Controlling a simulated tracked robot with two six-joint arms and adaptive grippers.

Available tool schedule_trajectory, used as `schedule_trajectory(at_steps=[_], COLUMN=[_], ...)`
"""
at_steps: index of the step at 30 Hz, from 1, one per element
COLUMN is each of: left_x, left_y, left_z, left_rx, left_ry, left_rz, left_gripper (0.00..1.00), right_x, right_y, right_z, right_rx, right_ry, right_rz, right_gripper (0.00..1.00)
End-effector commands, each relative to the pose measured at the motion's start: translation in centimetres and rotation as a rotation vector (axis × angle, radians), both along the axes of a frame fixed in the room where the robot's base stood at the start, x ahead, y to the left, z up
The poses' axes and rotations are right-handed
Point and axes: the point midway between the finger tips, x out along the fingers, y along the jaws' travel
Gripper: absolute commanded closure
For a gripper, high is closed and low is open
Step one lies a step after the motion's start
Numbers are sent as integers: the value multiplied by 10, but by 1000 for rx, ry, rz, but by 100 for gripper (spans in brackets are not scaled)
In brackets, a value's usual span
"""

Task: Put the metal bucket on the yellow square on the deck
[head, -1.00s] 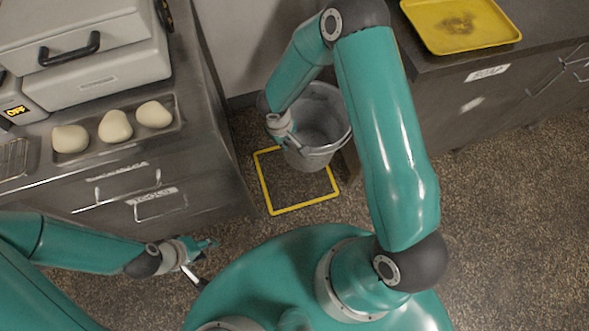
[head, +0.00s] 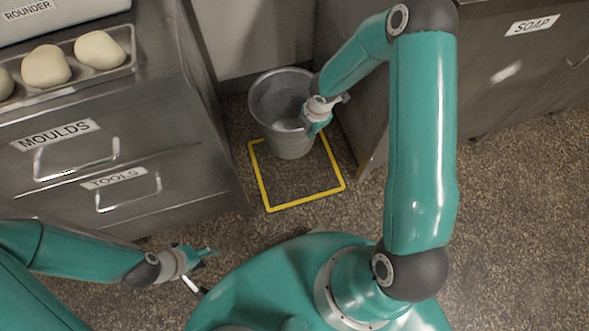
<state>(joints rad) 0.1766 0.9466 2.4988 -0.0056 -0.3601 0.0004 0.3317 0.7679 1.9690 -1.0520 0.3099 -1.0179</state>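The grey metal bucket (head: 283,138) is upright at the back of the yellow square (head: 303,201) outlined on the deck. It hides part of the square's back edge, and its base shows against the back part of the square. I cannot tell whether all of the base is inside the outline. My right gripper (head: 330,112) is at the right side of the bucket's rim, overlapping it in the picture. Its fingers look spread, with one pointing away to the right. My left gripper (head: 208,268) is open and empty, low at the left, away from the bucket.
A metal cabinet (head: 170,165) with drawers labelled MOULDS and TOOLS stands left of the square. A tray (head: 60,88) of dough pieces is on it. Another cabinet (head: 490,75), labelled SOAP, stands at the right.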

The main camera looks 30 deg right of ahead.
Motion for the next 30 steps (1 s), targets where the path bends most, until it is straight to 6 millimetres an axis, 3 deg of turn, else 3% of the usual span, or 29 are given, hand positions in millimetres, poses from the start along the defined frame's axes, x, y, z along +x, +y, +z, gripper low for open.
schedule_trajectory(at_steps=[1, 12, 25, 30], left_x=[0, 0, 0, 0], left_y=[0, 0, 0, 0], left_z=[-13, -56, -79, -92], left_rx=[0, 0, 0, 0], left_ry=[0, 0, 0, 0], left_rz=[0, 0, 0, 0], left_gripper=[60, 60, 60, 60], right_x=[2, 4, 4, 3], right_y=[-5, -30, -45, -44], right_z=[-11, -48, -72, -102], right_rx=[-1, 0, 0, 3], right_ry=[-7, -10, -10, -7], right_rz=[39, 367, 568, 573], right_gripper=[100, 100, 100, 100])
